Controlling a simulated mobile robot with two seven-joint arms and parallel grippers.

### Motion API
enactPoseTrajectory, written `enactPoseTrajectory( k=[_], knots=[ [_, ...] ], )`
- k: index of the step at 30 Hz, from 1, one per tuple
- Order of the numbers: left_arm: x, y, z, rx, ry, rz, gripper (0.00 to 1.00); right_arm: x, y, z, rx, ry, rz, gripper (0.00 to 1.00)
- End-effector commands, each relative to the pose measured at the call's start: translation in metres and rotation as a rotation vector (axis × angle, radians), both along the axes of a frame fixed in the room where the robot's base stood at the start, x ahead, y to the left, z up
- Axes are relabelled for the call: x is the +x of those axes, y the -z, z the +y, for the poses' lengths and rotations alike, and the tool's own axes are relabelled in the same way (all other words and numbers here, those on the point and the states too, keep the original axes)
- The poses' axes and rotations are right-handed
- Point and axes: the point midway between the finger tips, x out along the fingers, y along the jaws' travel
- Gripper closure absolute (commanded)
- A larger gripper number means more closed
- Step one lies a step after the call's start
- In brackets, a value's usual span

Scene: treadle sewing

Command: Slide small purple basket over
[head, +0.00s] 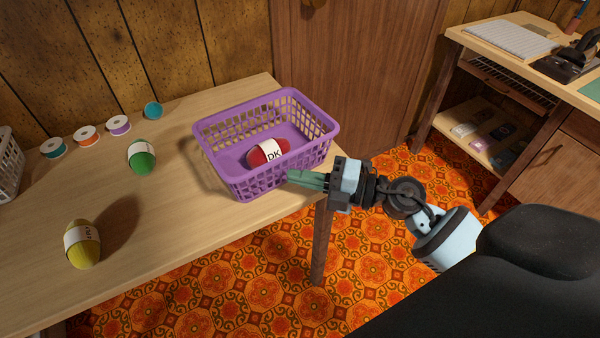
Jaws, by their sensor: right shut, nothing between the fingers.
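The small purple basket (226,166) stands upright near the right end of the wooden table in the head view. A red yarn ball with a white "DK" label (268,152) lies inside it. My right gripper (292,176) is shut and empty, its fingertips at the basket's front right side. I cannot tell whether the fingers touch the basket wall. My left gripper is not in view.
A green yarn ball (141,156) and a yellow yarn ball (82,244) lie on the table (150,210) left of the basket. Several thread spools (86,135) line the back. A white basket (8,165) stands at the left edge. The table's right edge is close to the purple basket.

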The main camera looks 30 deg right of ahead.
Motion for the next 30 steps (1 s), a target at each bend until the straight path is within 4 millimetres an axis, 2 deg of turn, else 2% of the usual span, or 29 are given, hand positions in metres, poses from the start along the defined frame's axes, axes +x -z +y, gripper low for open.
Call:
enactPoseTrajectory(
  k=[4,17,20,30],
  knots=[
    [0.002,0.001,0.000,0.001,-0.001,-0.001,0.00,0.007,0.000,0.001,0.000,0.000,0.000,1.00],
    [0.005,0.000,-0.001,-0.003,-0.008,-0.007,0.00,0.011,0.000,0.000,0.000,0.000,0.000,1.00],
    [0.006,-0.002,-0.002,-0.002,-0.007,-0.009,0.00,0.021,-0.001,0.001,0.002,0.000,-0.001,1.00],
    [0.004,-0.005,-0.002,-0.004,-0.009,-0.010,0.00,0.083,-0.001,0.003,0.000,0.001,-0.001,1.00]
  ],
)
